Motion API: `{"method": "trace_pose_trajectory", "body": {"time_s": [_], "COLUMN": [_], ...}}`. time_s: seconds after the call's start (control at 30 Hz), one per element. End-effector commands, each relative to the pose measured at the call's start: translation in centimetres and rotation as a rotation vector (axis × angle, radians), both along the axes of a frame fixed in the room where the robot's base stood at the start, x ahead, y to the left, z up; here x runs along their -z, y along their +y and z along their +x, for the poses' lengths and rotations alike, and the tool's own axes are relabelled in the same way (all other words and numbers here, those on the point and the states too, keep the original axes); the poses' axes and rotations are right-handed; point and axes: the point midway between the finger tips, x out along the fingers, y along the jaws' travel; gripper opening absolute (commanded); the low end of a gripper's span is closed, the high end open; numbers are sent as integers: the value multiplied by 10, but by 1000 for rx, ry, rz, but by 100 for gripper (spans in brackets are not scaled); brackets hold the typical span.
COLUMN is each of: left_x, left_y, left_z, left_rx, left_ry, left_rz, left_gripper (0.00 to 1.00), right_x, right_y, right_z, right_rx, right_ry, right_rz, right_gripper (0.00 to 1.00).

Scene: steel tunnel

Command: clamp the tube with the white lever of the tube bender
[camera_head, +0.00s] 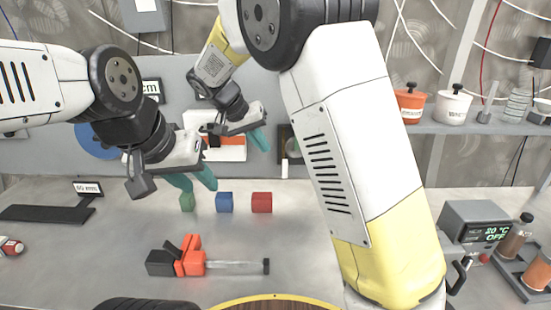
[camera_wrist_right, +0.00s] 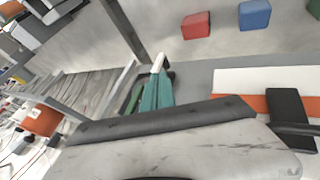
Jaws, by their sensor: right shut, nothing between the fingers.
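An orange and black device (camera_head: 190,262) lies on the bench at the front with a thin clear rod running right to a black end. I cannot tell whether it is the tube bender. A small upright white piece (camera_head: 284,168) stands below a dark plate at the back; I cannot tell whether it is the white lever. My right gripper (camera_head: 260,140) is shut and empty, in front of the back panel; its teal fingers (camera_wrist_right: 156,93) also show in the right wrist view. My left gripper (camera_head: 196,181) is open and empty above the bench, left of the cubes.
A green cube (camera_head: 187,202), a blue cube (camera_head: 224,202) and a red cube (camera_head: 262,202) stand in a row. A heater (camera_head: 480,228) stands at the right, a black stand (camera_head: 48,213) at the left. Pots (camera_head: 452,106) are on a shelf. My right arm hides the bench's middle right.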

Motion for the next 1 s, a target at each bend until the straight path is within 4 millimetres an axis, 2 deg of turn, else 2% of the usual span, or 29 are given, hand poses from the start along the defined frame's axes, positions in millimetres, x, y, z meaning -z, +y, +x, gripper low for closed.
{"method": "trace_pose_trajectory", "body": {"time_s": [0.03, 0.2, 0.63, 0.77, 1.0], "left_x": [0, 0, 0, 0, 0], "left_y": [0, 0, 0, 0, 0], "left_z": [0, 0, 0, 0, 0], "left_rx": [0, 0, 0, 0, 0], "left_ry": [0, 0, 0, 0, 0], "left_rz": [0, 0, 0, 0, 0], "left_gripper": [36, 36, 36, 36, 36], "right_x": [1, 1, 5, 18, 54], "right_y": [7, 16, 14, 6, -15], "right_z": [2, 6, 8, 14, 30], "right_rx": [-1, 2, 3, 5, 6], "right_ry": [-12, -38, -39, -37, -36], "right_rz": [-18, -44, -45, -46, -47], "right_gripper": [0, 0, 0, 0, 0]}}
